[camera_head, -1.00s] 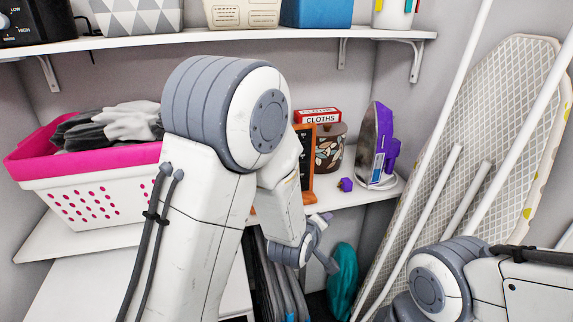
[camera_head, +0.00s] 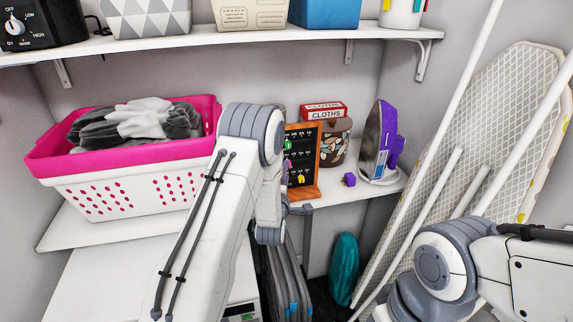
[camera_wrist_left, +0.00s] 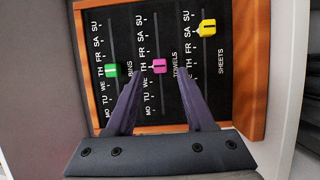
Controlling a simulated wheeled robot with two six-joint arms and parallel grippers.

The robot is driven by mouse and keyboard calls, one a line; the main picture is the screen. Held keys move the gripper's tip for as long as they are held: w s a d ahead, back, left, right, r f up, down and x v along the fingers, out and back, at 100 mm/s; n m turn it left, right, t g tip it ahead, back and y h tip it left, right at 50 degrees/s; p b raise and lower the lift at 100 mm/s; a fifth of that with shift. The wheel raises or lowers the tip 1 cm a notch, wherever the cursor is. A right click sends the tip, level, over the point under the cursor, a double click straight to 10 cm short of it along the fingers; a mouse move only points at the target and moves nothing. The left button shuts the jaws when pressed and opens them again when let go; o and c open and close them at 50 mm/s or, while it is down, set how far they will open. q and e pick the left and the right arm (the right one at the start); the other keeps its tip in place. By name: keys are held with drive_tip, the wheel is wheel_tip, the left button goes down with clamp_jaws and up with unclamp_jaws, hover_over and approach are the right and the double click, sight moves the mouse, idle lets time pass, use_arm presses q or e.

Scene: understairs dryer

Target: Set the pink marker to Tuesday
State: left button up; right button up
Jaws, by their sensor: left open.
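The dark board (camera_head: 303,158) in an orange-brown frame stands on the lower shelf, partly behind my left arm. In the left wrist view its three slots carry a green marker (camera_wrist_left: 111,70), a pink marker (camera_wrist_left: 159,66) and a yellow marker (camera_wrist_left: 208,28). The pink marker is in the towels slot, about level with TH. TU lies lower in that view, toward my gripper. My left gripper (camera_wrist_left: 159,76) is open, with its fingertips on either side of the pink marker; contact cannot be told. My right gripper is outside the views.
A purple iron (camera_head: 379,143), a small purple object (camera_head: 349,179), a patterned canister (camera_head: 336,142) and a cloths box (camera_head: 324,111) stand right of the board. A pink-rimmed laundry basket (camera_head: 125,185) stands left. An ironing board (camera_head: 490,130) leans at right.

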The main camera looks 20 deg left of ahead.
use_arm(q)
drive_tip(key=shift+p+x, duration=0.3)
drive_tip(key=shift+x, duration=1.2)
drive_tip(key=shift+c, duration=0.3)
clamp_jaws()
drive_tip(key=shift+d, duration=0.1)
